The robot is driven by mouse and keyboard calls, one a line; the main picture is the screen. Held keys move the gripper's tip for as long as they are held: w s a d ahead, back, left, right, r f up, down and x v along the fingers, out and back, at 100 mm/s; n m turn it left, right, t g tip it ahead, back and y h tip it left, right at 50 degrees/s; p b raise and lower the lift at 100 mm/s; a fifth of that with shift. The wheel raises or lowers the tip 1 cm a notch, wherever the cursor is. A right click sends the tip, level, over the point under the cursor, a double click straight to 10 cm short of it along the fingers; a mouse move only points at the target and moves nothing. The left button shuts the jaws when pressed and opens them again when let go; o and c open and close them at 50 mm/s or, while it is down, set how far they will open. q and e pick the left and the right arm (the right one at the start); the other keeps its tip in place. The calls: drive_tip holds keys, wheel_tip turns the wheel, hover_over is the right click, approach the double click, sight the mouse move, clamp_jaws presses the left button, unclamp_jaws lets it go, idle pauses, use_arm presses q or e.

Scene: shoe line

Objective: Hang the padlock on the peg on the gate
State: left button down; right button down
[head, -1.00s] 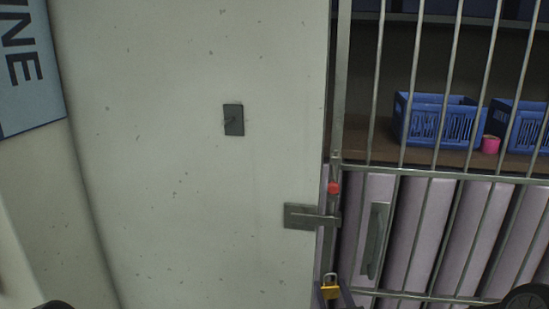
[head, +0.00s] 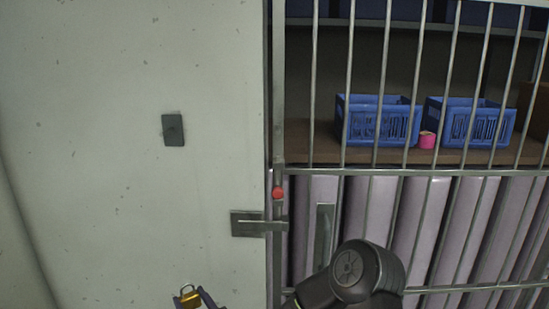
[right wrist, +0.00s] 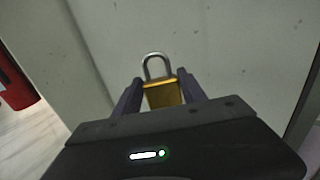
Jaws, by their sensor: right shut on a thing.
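The brass padlock (head: 187,299) with a silver shackle is at the bottom of the head view, in front of the pale wall. My right gripper (head: 193,302) is shut on its body, and the shackle stands up free. In the right wrist view the padlock (right wrist: 163,93) sits upright between both fingers (right wrist: 162,94). The barred gate (head: 412,172) is to the right. A small red round end (head: 277,193) shows on its left upright, above the latch; it may be the peg, seen nearly end-on. The padlock is below and left of it, apart. My left gripper is out of view.
A grey latch bar (head: 250,224) crosses from the wall (head: 110,200) to the gate upright. A dark plate (head: 173,129) is on the wall. Behind the bars are blue crates (head: 378,122) and a pink item (head: 427,140) on a shelf. A red object (right wrist: 15,88) stands left in the wrist view.

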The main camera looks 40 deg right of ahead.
drive_tip(key=d+r+m+h+p, duration=0.35)
drive_tip(key=d+r, duration=0.85)
drive_tip(key=r, duration=0.5)
drive_tip(key=s+d+r+h, duration=0.1)
drive_tip(key=s+d+r, duration=0.1)
drive_tip(key=s+r, duration=0.2)
drive_tip(key=s+d+r+g+h+p, duration=0.1)
drive_tip(key=s+r, duration=0.3)
drive_tip(key=r, duration=0.6)
drive_tip(key=s+d+r+m+h, duration=0.1)
drive_tip(key=s+d+r, duration=0.1)
drive_tip(key=s+r, duration=0.2)
wheel_tip(320, 180, up, 4)
drive_tip(key=shift+d+f+p, duration=0.2)
drive_tip(key=shift+d+p, duration=0.1)
drive_tip(key=shift+d, duration=0.05)
drive_tip(key=shift+d, duration=0.1)
